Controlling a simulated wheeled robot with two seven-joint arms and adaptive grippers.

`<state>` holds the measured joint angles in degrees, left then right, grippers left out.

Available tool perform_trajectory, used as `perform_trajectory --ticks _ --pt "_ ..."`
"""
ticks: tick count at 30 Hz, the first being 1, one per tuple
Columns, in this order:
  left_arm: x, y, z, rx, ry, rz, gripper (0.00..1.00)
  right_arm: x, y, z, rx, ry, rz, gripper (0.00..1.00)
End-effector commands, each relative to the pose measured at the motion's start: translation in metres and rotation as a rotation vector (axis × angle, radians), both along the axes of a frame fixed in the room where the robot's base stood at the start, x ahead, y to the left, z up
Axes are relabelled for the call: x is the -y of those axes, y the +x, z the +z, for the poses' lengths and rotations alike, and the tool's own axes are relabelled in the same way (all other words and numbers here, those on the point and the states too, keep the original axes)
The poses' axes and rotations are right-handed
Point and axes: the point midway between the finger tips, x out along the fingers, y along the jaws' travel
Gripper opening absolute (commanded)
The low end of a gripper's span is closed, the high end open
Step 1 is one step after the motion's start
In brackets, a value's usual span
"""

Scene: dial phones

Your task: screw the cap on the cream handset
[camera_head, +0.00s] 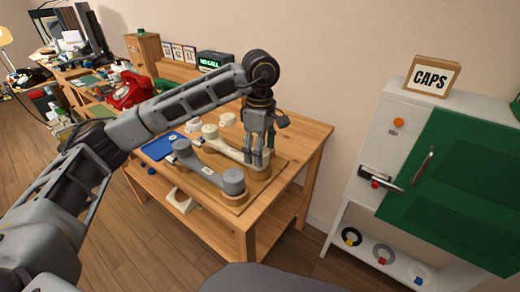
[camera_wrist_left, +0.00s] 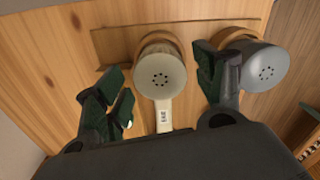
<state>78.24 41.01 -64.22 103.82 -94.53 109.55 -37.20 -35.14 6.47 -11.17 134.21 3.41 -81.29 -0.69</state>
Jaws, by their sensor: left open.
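The cream handset (camera_head: 224,146) lies on a wooden board on the table in the head view, beside a grey handset (camera_head: 207,168). In the left wrist view, the cream handset's round end (camera_wrist_left: 160,75) shows small holes and sits over a wooden holder. My left gripper (camera_head: 257,163) points down over this end. In the left wrist view its open fingers (camera_wrist_left: 165,92) are on either side of the cream end, without clear contact. The right finger is between the cream and grey (camera_wrist_left: 265,68) ends. I cannot tell whether the holed face is a separate cap. My right gripper is out of view.
A white and green cabinet (camera_head: 398,110) with a CAPS sign (camera_head: 431,77) stands at the right. Its lower shelf holds coloured rings (camera_head: 383,253). A blue tray (camera_head: 158,147) and white pieces (camera_head: 228,119) are on the table. A red phone (camera_head: 128,92) is further back.

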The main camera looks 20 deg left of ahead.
Motion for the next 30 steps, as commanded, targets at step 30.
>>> perform_trajectory --ticks 30 --pt "0.0 0.0 0.063 0.001 -0.001 0.0 0.7 0.0 0.0 0.04 0.0 0.001 -0.002 0.4"
